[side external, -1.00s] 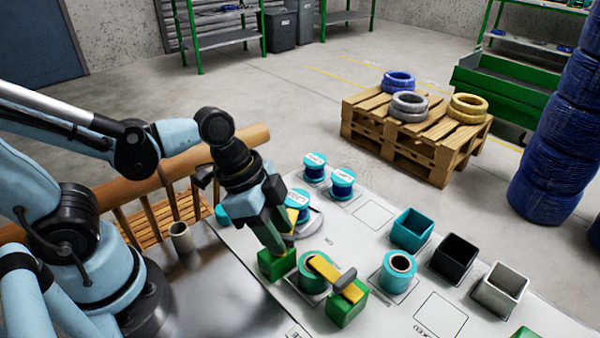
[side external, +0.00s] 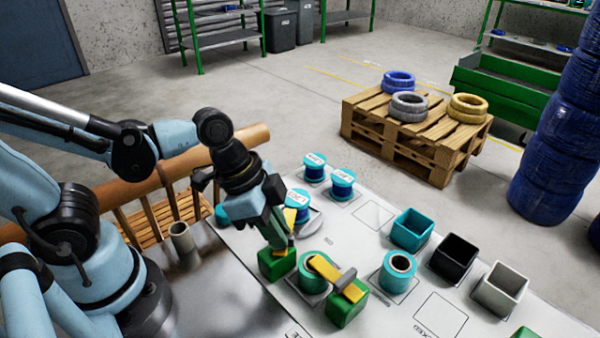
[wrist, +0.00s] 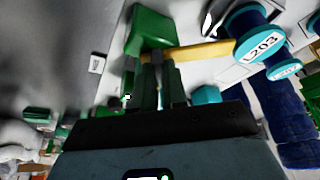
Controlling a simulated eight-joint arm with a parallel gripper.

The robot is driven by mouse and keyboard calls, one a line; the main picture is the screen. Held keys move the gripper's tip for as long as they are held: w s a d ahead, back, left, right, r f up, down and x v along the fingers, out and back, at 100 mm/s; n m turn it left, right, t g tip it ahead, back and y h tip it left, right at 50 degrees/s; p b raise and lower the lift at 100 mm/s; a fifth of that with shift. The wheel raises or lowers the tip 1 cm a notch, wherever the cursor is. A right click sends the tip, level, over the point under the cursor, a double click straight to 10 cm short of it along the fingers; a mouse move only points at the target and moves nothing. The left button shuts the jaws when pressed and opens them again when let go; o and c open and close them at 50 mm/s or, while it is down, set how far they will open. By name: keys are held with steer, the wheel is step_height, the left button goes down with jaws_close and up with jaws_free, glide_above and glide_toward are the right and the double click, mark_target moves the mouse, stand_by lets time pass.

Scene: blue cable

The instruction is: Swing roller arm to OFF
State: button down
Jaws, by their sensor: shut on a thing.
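A yellow roller arm (side external: 290,222) is mounted on a green block (side external: 277,262) on the white work surface. In the wrist view, the yellow arm (wrist: 205,51) runs from the green block (wrist: 150,27) to a blue spool labelled L203 (wrist: 258,38). My gripper (side external: 280,243) is low over the block, its fingers shut on the roller arm near its block end. In the wrist view, my gripper (wrist: 157,62) covers the gripped part. A second yellow arm (side external: 327,270) on another green block (side external: 346,305) reaches over a green reel (side external: 312,285).
Blue spools (side external: 342,182) stand behind the arm. A teal reel (side external: 397,270) and teal, black and white bins (side external: 412,230) stand to the right. The second block and arm are close to my gripper's right. A grey cup (side external: 180,237) stands at left.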

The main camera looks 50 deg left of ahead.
steer(key=n, duration=0.2)
steer(key=n+t+y, duration=0.1)
steer(key=n, duration=0.2)
steer(key=shift+s+d+n+y, duration=0.1)
steer(key=shift+d+n+y, duration=0.2)
steer(key=shift+y, duration=0.1)
steer(key=n+y, duration=0.1)
steer(key=n, duration=0.2)
steer(key=n+y, duration=0.1)
steer(key=n, duration=0.1)
steer(key=shift+d+n+t, duration=0.1)
steer(key=shift+n+t, duration=0.3)
steer(key=c, duration=1.2)
jaws_free()
steer(key=shift+o, duration=0.2)
steer(key=shift+r, duration=0.15)
steer(key=v, duration=1.1)
steer(key=shift+s+d+r, duration=0.15)
steer(key=shift+r, duration=0.25)
